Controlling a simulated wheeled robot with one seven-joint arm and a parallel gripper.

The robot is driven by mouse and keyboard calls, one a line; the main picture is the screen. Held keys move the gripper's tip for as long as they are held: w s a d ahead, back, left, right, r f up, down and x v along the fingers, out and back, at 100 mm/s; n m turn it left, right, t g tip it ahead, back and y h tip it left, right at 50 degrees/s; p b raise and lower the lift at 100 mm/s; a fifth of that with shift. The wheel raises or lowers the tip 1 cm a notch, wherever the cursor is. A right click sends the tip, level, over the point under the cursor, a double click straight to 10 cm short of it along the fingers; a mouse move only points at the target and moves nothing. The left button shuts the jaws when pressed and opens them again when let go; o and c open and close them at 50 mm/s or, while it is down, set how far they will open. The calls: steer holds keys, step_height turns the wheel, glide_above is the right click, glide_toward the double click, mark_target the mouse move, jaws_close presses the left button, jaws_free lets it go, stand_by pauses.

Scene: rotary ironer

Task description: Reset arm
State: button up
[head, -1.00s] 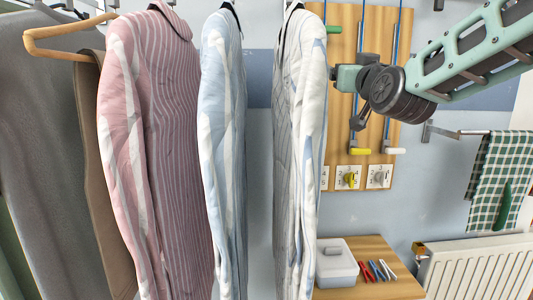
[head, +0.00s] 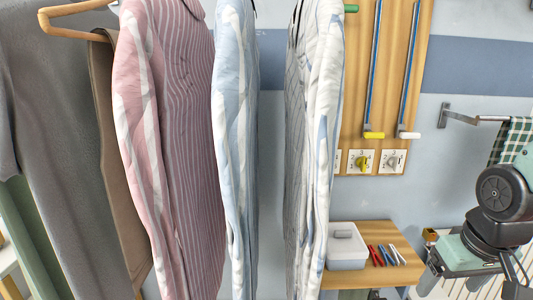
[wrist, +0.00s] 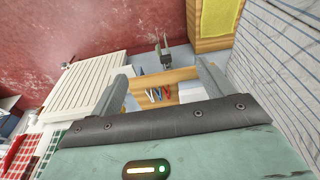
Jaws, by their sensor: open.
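My gripper (wrist: 160,72) shows in the wrist view with its two grey fingers well apart and nothing between them. In the head view my arm (head: 490,225) is at the lower right edge, in front of the radiator and right of the shelf.
Pink striped (head: 180,150), light blue (head: 235,150) and white patterned (head: 315,150) shirts hang at centre left. A white-grey box (head: 346,248) stands on the shelf (head: 375,232). A towel rail (head: 470,118) juts from the wall. A radiator (wrist: 85,90) is left of the gripper.

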steer(key=s+a+r+n+g, duration=0.1)
steer(key=s+a+n, duration=0.2)
steer(key=s+a, duration=0.3)
steer(key=s+a+r+n+g, duration=0.1)
steer(key=s+a+n, duration=0.3)
steer(key=a, duration=0.7)
steer(key=s, duration=0.2)
steer(key=shift+s+a+y, duration=0.3)
steer(key=shift+s+a, duration=0.05)
steer(key=shift+a, duration=0.05)
steer(key=shift+r, duration=0.1)
